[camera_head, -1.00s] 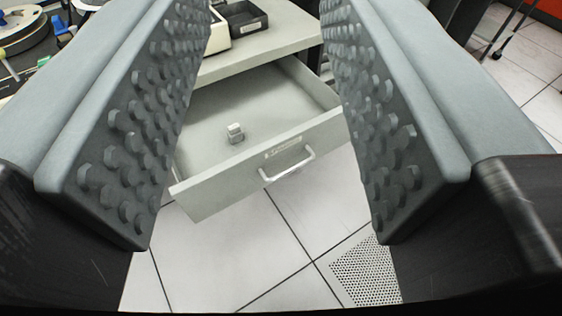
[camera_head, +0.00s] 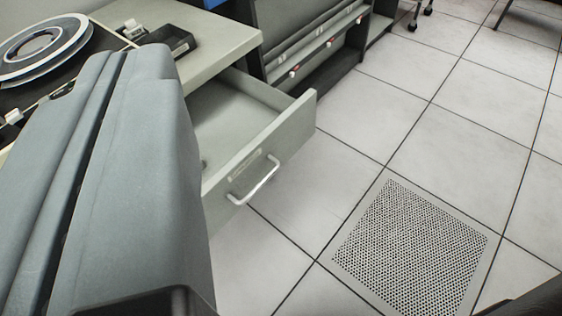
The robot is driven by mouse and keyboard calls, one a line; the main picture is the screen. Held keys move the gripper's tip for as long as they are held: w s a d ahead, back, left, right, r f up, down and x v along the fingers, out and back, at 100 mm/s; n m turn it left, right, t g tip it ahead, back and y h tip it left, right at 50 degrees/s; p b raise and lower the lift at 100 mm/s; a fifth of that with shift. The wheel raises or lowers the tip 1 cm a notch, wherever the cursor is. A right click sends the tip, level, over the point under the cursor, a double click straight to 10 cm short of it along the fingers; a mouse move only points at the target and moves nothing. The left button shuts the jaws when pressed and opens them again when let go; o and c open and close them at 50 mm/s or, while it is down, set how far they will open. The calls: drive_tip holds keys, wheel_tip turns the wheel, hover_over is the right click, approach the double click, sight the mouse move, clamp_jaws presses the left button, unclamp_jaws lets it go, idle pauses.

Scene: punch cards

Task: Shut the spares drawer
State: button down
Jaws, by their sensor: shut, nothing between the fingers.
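The spares drawer (camera_head: 292,138) stands pulled out from under the grey desktop, left of the middle. Its front carries a silver bar handle (camera_head: 254,182) and a small label plate. The drawer's left part is hidden behind my gripper, and the small block inside barely shows. My gripper (camera_head: 112,62) fills the left of the picture, large and close to the camera. It is shut and empty. It overlaps the drawer's left end in the picture; I cannot tell whether it touches it.
The grey desktop (camera_head: 218,42) bears a small black tray (camera_head: 176,40) and, farther left, a tape reel (camera_head: 42,48). A dark cabinet (camera_head: 312,42) stands behind the drawer. The tiled floor right of the drawer is clear, with a flat perforated tile (camera_head: 410,250).

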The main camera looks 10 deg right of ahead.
drive_tip(key=w+d+f+m+g+y, duration=0.1)
drive_tip(key=w+d+f+m+g, duration=0.2)
drive_tip(key=w+d+f+m, duration=0.35)
drive_tip(key=w+d+f+m+g+y, duration=0.1)
drive_tip(key=w+d+f+m+g, duration=0.25)
drive_tip(key=f+m, duration=0.45)
drive_tip(key=w+d+f+m+g, duration=0.2)
drive_tip(key=w+d+f+m, duration=0.3)
drive_tip(key=f, duration=0.4)
drive_tip(key=m+y, duration=0.3)
drive_tip(key=m, duration=0.6)
approach(294, 134)
wheel_tip(294, 134, down, 4)
drive_tip(key=w, duration=0.1)
drive_tip(key=w+a, duration=0.1)
drive_tip(key=shift+w+a, duration=0.55)
drive_tip(key=shift+w, duration=0.25)
